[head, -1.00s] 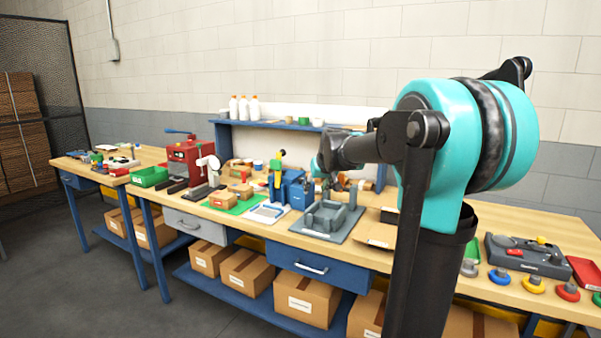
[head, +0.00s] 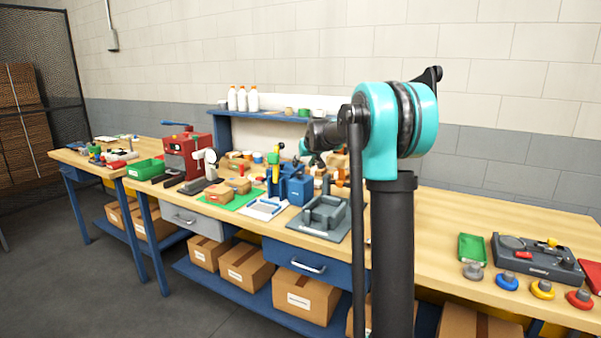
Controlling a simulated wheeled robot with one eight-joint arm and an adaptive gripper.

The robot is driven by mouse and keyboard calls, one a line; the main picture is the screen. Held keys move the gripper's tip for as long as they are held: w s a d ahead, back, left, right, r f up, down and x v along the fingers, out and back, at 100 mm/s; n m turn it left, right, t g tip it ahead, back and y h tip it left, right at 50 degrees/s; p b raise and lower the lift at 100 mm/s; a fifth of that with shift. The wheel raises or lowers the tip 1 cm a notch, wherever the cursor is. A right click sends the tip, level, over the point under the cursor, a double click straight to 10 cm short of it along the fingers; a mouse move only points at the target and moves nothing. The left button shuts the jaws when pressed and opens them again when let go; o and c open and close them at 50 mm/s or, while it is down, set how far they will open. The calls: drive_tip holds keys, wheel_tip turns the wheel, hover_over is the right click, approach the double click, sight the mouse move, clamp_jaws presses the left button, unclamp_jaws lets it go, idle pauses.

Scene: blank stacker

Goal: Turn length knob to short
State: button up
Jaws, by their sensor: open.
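No length knob or short mark can be made out at this size. A blue device (head: 299,190) with a yellow upright (head: 275,172) stands mid-bench, and a grey fixture (head: 325,213) on a flat plate is just right of it. I cannot tell which, if either, carries the knob. A dark grey control box (head: 536,258) with a round dial, a red part and a yellow part lies at the right.
Grey, blue, yellow and red round knobs (head: 542,289) stand along the front edge by a green tray (head: 472,248). A red press (head: 187,157) stands to the left. Bottles (head: 242,99) stand on the blue shelf. The bench between arm and control box is largely clear.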

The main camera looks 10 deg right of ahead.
sight(300, 173)
drive_tip(key=x, duration=0.7)
clamp_jaws()
drive_tip(key=shift+d, duration=0.1)
drive_tip(key=shift+d+n+y, duration=0.15)
drive_tip(key=shift+n+y, duration=0.35)
drive_tip(key=shift+n, duration=0.2)
drive_tip(key=shift+n+g+y, duration=0.3)
drive_tip(key=shift+n+y, duration=0.3)
drive_tip(key=shift+n, duration=0.2)
